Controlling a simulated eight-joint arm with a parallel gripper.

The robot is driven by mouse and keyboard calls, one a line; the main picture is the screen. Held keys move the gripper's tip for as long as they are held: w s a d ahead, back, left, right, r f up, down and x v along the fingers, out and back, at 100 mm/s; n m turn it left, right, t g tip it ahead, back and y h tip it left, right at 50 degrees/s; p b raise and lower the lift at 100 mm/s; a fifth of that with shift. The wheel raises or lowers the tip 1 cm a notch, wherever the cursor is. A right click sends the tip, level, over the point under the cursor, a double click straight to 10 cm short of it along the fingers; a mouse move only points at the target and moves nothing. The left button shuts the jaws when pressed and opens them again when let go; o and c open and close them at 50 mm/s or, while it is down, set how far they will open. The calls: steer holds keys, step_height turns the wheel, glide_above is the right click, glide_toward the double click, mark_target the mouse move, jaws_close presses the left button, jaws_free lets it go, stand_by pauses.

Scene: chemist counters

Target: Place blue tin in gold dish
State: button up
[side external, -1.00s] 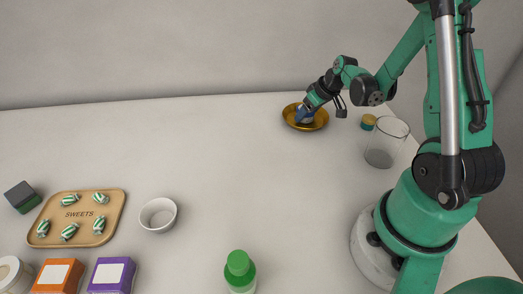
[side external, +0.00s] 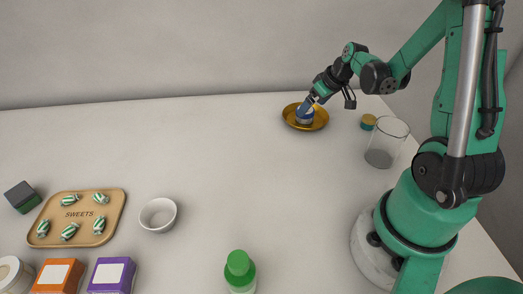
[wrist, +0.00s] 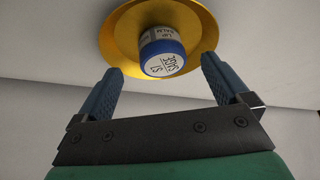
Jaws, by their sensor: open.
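The blue tin (side external: 305,115) rests in the gold dish (side external: 288,117) at the back of the counter. In the wrist view the tin (wrist: 163,55), with a blue lid and a pale printed label, sits inside the round gold dish (wrist: 205,35). My gripper (side external: 312,99) is just above and to the right of the tin in the side view. In the wrist view my gripper (wrist: 162,72) is open, with its two blue fingers apart, one to each side of the tin and clear of it.
A glass beaker (side external: 386,145) and a small yellow-topped teal tin (side external: 368,122) stand right of the dish. A white bowl (side external: 158,215), a sweets tray (side external: 115,212), a green-capped bottle (side external: 239,265) and boxes are nearer the front. The counter's middle is clear.

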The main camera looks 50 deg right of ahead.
steer(key=d+v, duration=0.1)
steer(key=v, duration=0.7)
steer(key=a+r+n+t, duration=0.1)
steer(key=a+r, duration=0.1)
steer(key=a, duration=1.9)
steer(key=shift+w+r+n+t+y, duration=0.25)
steer(key=shift+r+n+t+y, duration=0.1)
steer(key=shift+n+t+y, duration=0.05)
